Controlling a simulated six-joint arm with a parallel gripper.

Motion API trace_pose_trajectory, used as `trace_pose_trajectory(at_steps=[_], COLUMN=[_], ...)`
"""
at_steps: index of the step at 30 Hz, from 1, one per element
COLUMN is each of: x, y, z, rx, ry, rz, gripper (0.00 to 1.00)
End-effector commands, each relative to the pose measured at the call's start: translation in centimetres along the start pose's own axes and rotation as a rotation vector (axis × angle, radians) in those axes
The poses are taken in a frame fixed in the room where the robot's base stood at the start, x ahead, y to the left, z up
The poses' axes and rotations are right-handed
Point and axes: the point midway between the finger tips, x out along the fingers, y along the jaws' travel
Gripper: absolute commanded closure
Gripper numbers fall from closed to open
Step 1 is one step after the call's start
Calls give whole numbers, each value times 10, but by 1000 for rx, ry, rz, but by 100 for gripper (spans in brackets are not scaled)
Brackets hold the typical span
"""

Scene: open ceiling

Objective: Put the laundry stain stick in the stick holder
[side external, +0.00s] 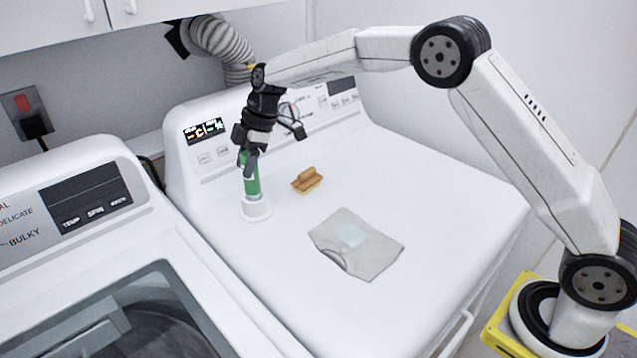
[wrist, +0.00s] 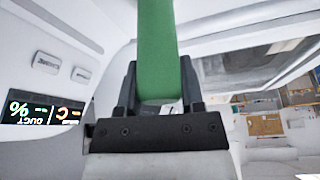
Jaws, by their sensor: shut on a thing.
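The green laundry stain stick (side external: 252,184) stands upright at the white stick holder (side external: 256,212) on top of the dryer. Its lower end meets the holder's opening; how deep it sits inside I cannot tell. My gripper (side external: 248,160) is shut on the upper part of the stick. In the wrist view the green stick (wrist: 158,50) rises between the two dark fingers of my gripper (wrist: 158,88). The holder cannot be made out in the wrist view.
A tan wooden brush (side external: 307,180) lies right of the holder. A grey cloth (side external: 345,258) with a pale patch lies nearer the front. The dryer's control panel (side external: 208,130) rises close behind my gripper. The washer (side external: 75,230) stands at left. The dryer top at right is clear.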

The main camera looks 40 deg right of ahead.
Motion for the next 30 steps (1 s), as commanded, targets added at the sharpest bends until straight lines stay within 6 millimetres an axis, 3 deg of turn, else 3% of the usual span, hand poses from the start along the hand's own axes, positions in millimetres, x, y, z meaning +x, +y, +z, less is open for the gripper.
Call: trace_pose_trajectory(at_steps=[9,23,24,27,30], x=[32,36,36,36,36], y=[0,0,0,0,0], z=[14,15,15,15,15], rx=[0,1,1,1,1], ry=[-1,-1,-1,-1,-1], rz=[-1,0,0,0,0], gripper=[100,100,45,16,16])
